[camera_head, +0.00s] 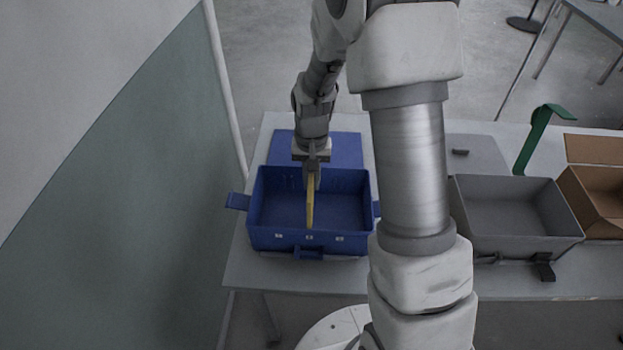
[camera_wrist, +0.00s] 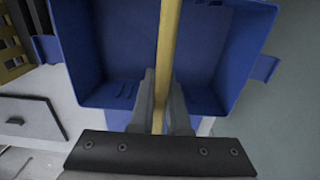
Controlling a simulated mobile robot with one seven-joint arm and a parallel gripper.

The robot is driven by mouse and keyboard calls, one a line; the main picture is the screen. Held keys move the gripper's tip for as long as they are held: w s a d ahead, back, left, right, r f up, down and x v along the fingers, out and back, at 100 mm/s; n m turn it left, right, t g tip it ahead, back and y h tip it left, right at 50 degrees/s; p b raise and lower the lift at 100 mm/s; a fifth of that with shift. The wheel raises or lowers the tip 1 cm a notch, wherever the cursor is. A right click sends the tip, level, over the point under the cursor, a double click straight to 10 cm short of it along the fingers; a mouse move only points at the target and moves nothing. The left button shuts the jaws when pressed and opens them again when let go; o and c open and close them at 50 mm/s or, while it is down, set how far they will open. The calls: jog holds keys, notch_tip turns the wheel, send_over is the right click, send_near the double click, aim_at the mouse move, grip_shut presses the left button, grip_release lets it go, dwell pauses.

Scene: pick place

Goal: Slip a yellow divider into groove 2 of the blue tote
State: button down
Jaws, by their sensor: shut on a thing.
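The blue tote (camera_head: 268,240) stands open on the table, with several small white marks on its front wall. The yellow divider (camera_head: 310,210) is on edge, running front to back at about the tote's middle. Its near end lines up roughly with the middle mark. My gripper (camera_head: 312,178) is shut on the divider over the tote's far side. In the wrist view the divider (camera_wrist: 169,45) stands between the fingers (camera_wrist: 160,100) and crosses the tote (camera_wrist: 88,60). Whether its edges sit in a groove, or its bottom touches the floor, I cannot tell.
A blue panel (camera_head: 345,148) lies behind the tote. To the right are a grey bin (camera_head: 515,243), a grey panel (camera_head: 480,152), a green stand (camera_head: 535,135) and a cardboard box (camera_head: 592,200). A yellow slotted thing (camera_wrist: 12,66) shows in the wrist view. My arm hides the table's middle.

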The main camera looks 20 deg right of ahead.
jog(key=shift+f+b, duration=2.6)
jog(key=shift+f, duration=0.85)
jog(key=c, duration=0.8)
grip_release()
jog(key=shift+c, duration=0.2)
jog(key=shift+c, duration=1.3)
jog(key=shift+r, duration=0.1)
jog(key=shift+r+p, duration=2.85)
jog(key=shift+r, duration=1.05)
jog(key=shift+r, duration=0.1)
